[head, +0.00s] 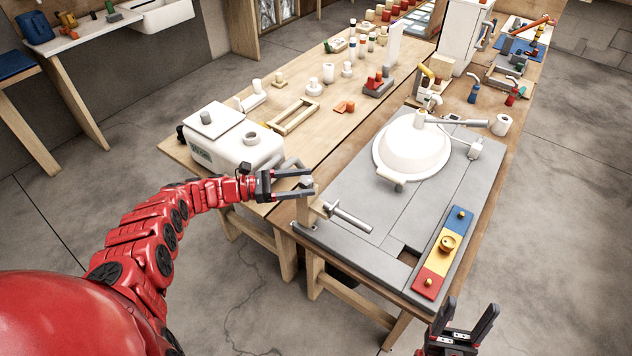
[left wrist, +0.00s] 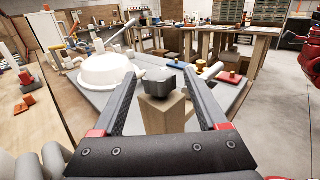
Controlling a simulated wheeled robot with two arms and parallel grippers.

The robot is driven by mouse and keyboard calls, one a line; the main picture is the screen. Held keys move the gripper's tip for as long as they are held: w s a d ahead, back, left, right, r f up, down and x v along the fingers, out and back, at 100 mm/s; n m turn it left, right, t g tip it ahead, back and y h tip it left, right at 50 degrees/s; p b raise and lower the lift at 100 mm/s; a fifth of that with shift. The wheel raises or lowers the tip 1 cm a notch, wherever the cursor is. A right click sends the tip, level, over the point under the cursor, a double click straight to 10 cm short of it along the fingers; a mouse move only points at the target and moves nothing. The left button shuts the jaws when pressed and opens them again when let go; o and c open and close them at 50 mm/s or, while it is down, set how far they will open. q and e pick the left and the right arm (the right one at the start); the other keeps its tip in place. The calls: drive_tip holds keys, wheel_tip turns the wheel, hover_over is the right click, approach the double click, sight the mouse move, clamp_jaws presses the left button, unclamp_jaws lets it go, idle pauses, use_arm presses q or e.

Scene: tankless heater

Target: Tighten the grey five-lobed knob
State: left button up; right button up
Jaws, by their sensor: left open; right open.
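The grey knob (left wrist: 159,80) sits on top of a light wooden post in the left wrist view; its lobes are hard to count at this size. In the head view it is small, at the near left corner of the grey-topped table. My left gripper (head: 312,183) is open at the knob, its fingers on either side; the left wrist view shows the knob between its fingertips (left wrist: 160,74), with gaps that look clear. I cannot tell whether either finger touches it. My right gripper (head: 472,304) is open and empty, low at the right, apart from the table.
A metal rod with a crossbar (head: 348,216) lies right of the post. A white domed vessel (head: 414,147) stands on the grey tabletop (head: 340,187). A red, yellow and blue panel (head: 432,270) is at the right edge. A white box-shaped appliance (head: 234,143) stands left behind my arm.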

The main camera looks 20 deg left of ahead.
use_arm(q)
drive_tip(key=b+v, duration=0.4)
drive_tip(key=v, duration=0.9)
drive_tip(key=shift+a, duration=0.15)
